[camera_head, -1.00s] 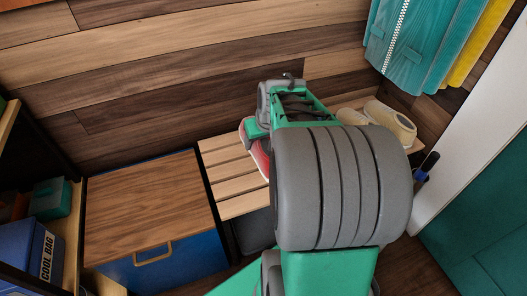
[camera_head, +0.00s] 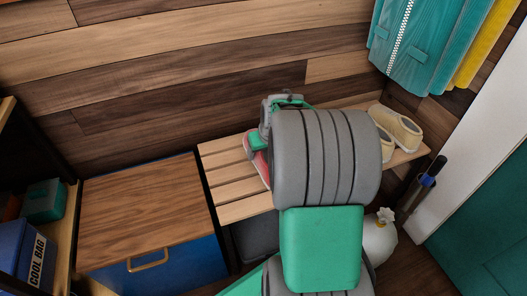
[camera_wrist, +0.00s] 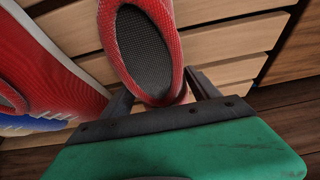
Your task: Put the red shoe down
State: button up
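In the wrist view a red shoe (camera_wrist: 177,25) with a dark grey insole has its near end between the two dark fingers of my gripper (camera_wrist: 160,92). The fingers appear shut on its sides. Its far end points up the picture, over pale slats. Whether its sole touches the slats is unclear. A second red shape with a white edge, shoe-like (camera_wrist: 50,60), lies close by on the left. In the head view only a strip of red (camera_head: 260,162) shows left of my arm, which hides most of my gripper and the shoe.
A slatted wooden bench (camera_head: 228,181) stands against the plank wall, with cream shoes (camera_head: 398,127) at its right end. A wood-topped blue cabinet (camera_head: 140,215) is left of it. Coats (camera_head: 420,45) hang upper right. A white canister (camera_head: 380,243) stands below. The left slats are bare.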

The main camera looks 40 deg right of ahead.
jog(key=o, duration=0.3)
jog(key=shift+o, duration=0.2)
jog(key=shift+r, duration=0.3)
jog(key=p+v, duration=0.4)
jog(key=v, duration=0.7)
jog(key=shift+s+a+r+p, duration=0.1)
jog(key=shift+s+r+p, duration=0.15)
jog(key=shift+p, duration=0.1)
jog(key=s+a+n, duration=0.1)
jog(key=s+a, duration=0.2)
jog(key=a, duration=0.4)
jog(key=s+a+n+g, duration=0.1)
jog(key=s+a, duration=0.2)
jog(key=a, duration=0.4)
jog(key=s+a+f+g+y, duration=0.1)
jog(key=s+a, duration=0.3)
jog(key=a, duration=0.3)
jog(key=shift+a+n, duration=0.25)
jog(key=shift+n, duration=0.15)
